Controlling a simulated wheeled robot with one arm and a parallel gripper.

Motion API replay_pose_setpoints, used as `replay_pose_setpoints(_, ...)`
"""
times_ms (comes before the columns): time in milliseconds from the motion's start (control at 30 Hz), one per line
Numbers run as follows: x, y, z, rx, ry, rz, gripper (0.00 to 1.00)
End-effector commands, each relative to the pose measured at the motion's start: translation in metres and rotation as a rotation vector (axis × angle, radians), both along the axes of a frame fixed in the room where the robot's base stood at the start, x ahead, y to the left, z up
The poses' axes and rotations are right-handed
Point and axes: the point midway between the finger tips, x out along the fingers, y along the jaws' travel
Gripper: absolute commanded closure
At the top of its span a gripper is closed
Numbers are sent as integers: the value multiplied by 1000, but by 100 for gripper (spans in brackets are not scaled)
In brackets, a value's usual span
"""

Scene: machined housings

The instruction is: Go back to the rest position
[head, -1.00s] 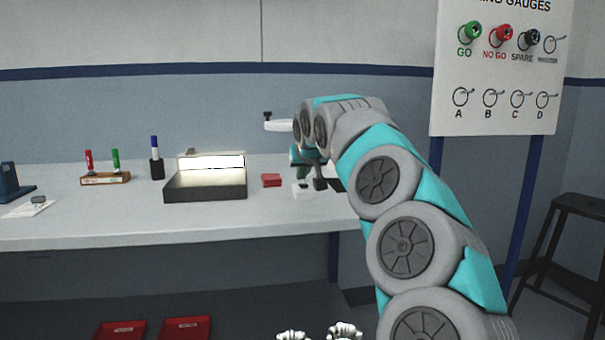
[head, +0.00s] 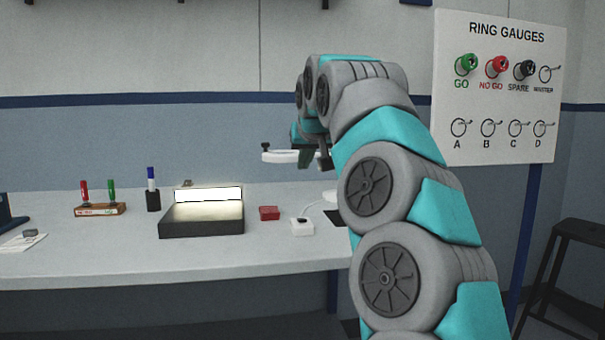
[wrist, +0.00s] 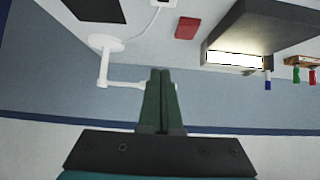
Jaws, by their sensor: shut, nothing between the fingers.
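My gripper (wrist: 160,75) shows in the wrist view with its two dark green fingers shut together and nothing between them. In the head view my gripper (head: 306,160) is partly hidden by my arm and hangs above the right part of the bench, clear of its top. The wrist view looks across the bench with the picture upside down.
The bench (head: 100,262) holds a lit black tray (head: 200,222), a red block (head: 269,213), a small white box (head: 302,227) and a marker rack (head: 100,209). A white lamp (wrist: 104,60) stands near my gripper. A ring gauge board (head: 500,100) and stool (head: 575,235) are at right.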

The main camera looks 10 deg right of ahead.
Motion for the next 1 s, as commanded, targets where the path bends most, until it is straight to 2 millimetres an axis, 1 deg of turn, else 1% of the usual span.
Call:
replay_pose_setpoints(400,-2,0,2,-2,2,1,100)
replay_pose_setpoints(533,-7,3,-5,-10,22,14,100)
replay_pose_setpoints(667,-25,13,-27,-32,80,55,100)
replay_pose_setpoints(767,-47,21,-53,-52,148,94,100)
replay_pose_setpoints(967,-102,32,-113,-90,292,153,100)
replay_pose_setpoints(1000,-115,32,-126,-97,324,160,100)
